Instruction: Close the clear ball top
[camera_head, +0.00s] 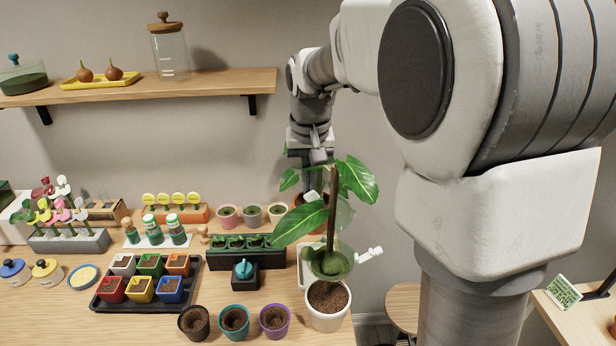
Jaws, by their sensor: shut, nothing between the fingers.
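A potted plant in a white pot (328,318) stands at the table's front right, with a brown stem and large green leaves (303,222). Around its stem sits a ball with a green lower half (330,266). A pale, see-through clear top (344,216) shows faintly above that half, beside the stem, and looks raised apart from it. Its hinge is hard to make out. My gripper (318,158) points down above and behind the ball, among the upper leaves. It is shut and empty. The leaves partly hide its fingertips, and I cannot tell whether it touches the clear top.
A small black stand with a teal-topped item (244,271) is left of the plant. Three small pots (234,321) line the front edge. A dark tray of coloured pots (106,298) lies further left. A white-handled thing (370,253) sticks out right of the stem. A shelf (200,86) hangs above.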

